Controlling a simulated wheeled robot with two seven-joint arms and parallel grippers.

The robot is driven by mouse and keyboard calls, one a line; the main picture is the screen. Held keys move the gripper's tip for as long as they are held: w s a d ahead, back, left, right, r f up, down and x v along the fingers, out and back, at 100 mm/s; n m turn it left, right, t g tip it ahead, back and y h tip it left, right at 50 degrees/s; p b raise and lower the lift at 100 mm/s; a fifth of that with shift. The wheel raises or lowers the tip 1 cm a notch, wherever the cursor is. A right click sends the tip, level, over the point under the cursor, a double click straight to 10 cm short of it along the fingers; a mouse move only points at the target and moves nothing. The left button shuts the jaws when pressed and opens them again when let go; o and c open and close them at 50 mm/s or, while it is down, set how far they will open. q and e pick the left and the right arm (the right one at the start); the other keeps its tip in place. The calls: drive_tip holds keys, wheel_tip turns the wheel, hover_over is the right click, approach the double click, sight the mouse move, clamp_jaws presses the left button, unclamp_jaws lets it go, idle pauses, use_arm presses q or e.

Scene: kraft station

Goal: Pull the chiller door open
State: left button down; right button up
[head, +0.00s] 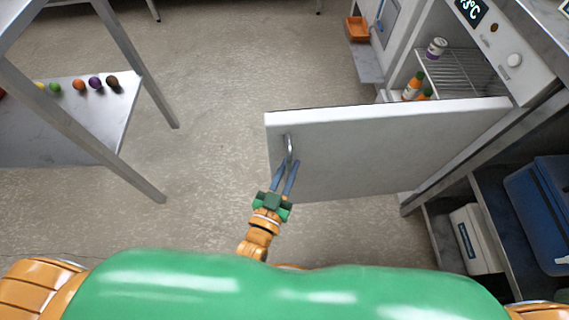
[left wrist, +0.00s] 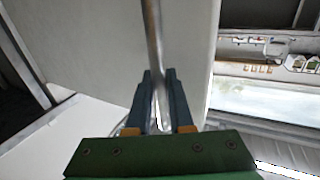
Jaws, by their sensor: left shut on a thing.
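The white chiller door (head: 390,150) stands swung out from the chiller, showing its outer face. Its metal bar handle (head: 289,150) is near the door's free left edge. My left gripper (head: 287,166) is shut on the handle. In the left wrist view the handle (left wrist: 153,45) runs between the two blue-grey fingers of the gripper (left wrist: 160,85), with the door (left wrist: 190,40) behind it. Behind the door the chiller's inside shows a wire shelf (head: 462,72), a jar (head: 436,48) and orange bottles (head: 413,86). My right gripper is not in view.
A metal table (head: 70,145) with several small round items stands at the left. A dark shelf with a blue bin (head: 540,215) and a white box (head: 474,240) is at the right. An orange tray (head: 358,28) is at the back. The floor left of the door is clear.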

use_arm(q)
drive_tip(key=c, duration=0.8)
unclamp_jaws()
drive_tip(key=v, duration=0.7)
